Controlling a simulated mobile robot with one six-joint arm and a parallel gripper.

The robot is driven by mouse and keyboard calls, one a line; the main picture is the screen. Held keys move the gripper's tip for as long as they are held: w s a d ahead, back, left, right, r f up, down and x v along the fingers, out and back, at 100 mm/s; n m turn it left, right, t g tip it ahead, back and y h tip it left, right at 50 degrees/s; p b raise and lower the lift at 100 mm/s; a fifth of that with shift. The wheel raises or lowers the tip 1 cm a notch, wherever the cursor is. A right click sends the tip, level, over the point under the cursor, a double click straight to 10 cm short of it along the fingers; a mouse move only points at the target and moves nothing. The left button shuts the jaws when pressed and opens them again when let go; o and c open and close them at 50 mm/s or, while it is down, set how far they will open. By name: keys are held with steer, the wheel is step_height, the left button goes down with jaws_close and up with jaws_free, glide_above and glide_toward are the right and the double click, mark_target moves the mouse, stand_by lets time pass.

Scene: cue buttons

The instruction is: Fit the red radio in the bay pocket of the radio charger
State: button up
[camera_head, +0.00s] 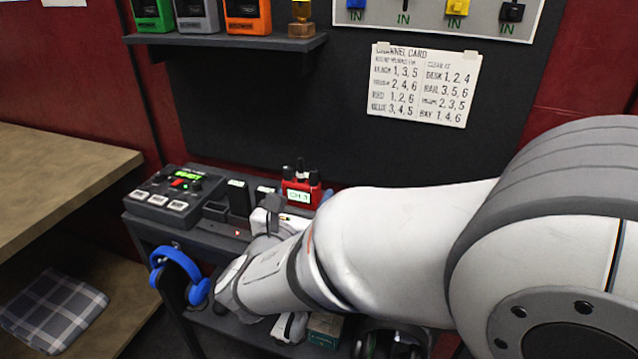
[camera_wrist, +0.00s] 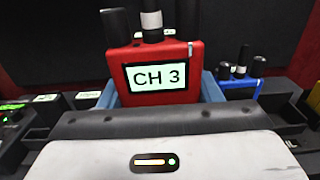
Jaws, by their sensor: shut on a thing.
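The red radio (camera_head: 301,190) is upright at the back of the dark cart top, its screen reading CH 3. In the wrist view the red radio (camera_wrist: 182,52) faces me, upright and near the centre. My gripper (camera_wrist: 160,92) is shut on the radio's lower part, with blue-grey fingers at its sides. A dark block with upright dividers and small lit labels, seemingly the radio charger (camera_head: 238,198), lies just left of the radio. The radio's bottom is hidden behind my gripper, so I cannot tell whether it sits in a pocket.
A control box (camera_head: 165,192) with a green display is at left. A blue radio (camera_wrist: 242,82) stands right of the red one. Blue headphones (camera_head: 178,262) hang at the cart's front. A shelf (camera_head: 230,43) holds green, grey and orange devices. A channel card (camera_head: 424,84) is on the wall.

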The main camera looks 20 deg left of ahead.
steer(key=w+f, duration=0.1)
steer(key=w, duration=0.5)
steer(key=shift+w+d+b, duration=0.25)
steer(key=shift+b, duration=0.1)
steer(key=shift+w+f, duration=0.1)
steer(key=shift+w, duration=0.05)
stand_by(0.6)
steer(key=shift+f+b, duration=0.95)
steer(key=shift+b, duration=0.25)
stand_by(1.9)
steer(key=shift+f+b, duration=1.95)
steer(key=shift+f, duration=0.3)
steer(key=o, duration=1.2)
